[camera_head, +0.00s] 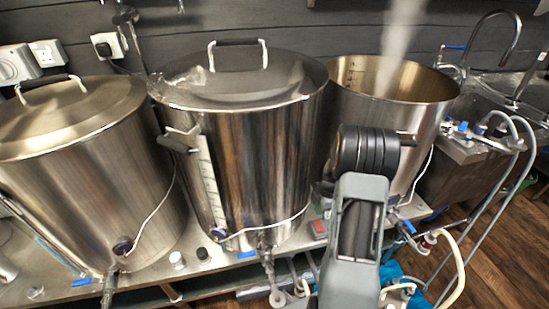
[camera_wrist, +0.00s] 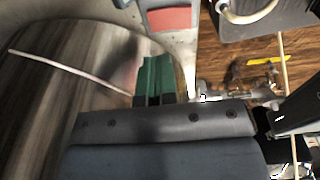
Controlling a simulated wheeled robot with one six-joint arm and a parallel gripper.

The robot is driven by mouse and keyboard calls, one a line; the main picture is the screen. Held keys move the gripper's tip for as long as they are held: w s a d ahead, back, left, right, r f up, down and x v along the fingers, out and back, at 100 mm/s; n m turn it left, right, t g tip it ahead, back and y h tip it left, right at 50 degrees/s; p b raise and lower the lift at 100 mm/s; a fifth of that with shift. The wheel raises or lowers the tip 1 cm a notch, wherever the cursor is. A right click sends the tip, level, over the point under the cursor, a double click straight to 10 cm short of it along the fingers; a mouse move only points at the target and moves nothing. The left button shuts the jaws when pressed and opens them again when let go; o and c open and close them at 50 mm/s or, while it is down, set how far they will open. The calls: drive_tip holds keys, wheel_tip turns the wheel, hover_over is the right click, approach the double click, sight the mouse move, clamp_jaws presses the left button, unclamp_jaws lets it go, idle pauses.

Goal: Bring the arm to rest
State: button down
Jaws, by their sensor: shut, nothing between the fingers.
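My arm (camera_head: 360,215) rises in front of the right-hand open kettle in the head view, its dark elbow overlapping the kettle's lower left wall. My gripper (camera_wrist: 156,64) shows in the wrist view as two dark green fingers close together beyond the grey gripper body. It is shut with nothing between the fingers. In the head view the gripper is hidden behind my arm. A curved steel kettle wall fills the left of the wrist view; I cannot tell whether the fingers touch it.
A lidded kettle (camera_head: 262,150) stands in the middle and another (camera_head: 85,160) at the left. The open kettle (camera_head: 425,84) gives off steam. A steel unit with hoses (camera_head: 480,140) stands at the right. Wooden floor (camera_head: 450,265) is visible at the lower right.

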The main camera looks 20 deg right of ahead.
drive_tip(key=m, duration=0.2)
drive_tip(key=shift+s+m, duration=0.15)
drive_tip(key=shift+m, duration=0.25)
drive_tip(key=s+m, duration=0.1)
drive_tip(key=a+m, duration=0.1)
drive_tip(key=m, duration=0.1)
drive_tip(key=s+m+g, duration=0.1)
drive_tip(key=m, duration=0.1)
drive_tip(key=shift+s+a, duration=0.25)
drive_tip(key=shift+s, duration=0.05)
drive_tip(key=s+a+r+m+t+p, duration=0.1)
drive_tip(key=s+a+r+m+p, duration=0.1)
drive_tip(key=a+r, duration=0.4)
drive_tip(key=s+a+r+m+t+h+p, duration=0.1)
drive_tip(key=a+r+p, duration=0.5)
drive_tip(key=r, duration=1.1)
drive_tip(key=s+a+r+m+t+p, duration=0.2)
drive_tip(key=s+a+r+m+p, duration=0.3)
drive_tip(key=r, duration=0.7)
drive_tip(key=s+a, duration=0.1)
drive_tip(key=a, duration=0.1)
drive_tip(key=shift+s+a+h, duration=0.25)
drive_tip(key=shift+a+h, duration=0.05)
drive_tip(key=shift+h, duration=0.1)
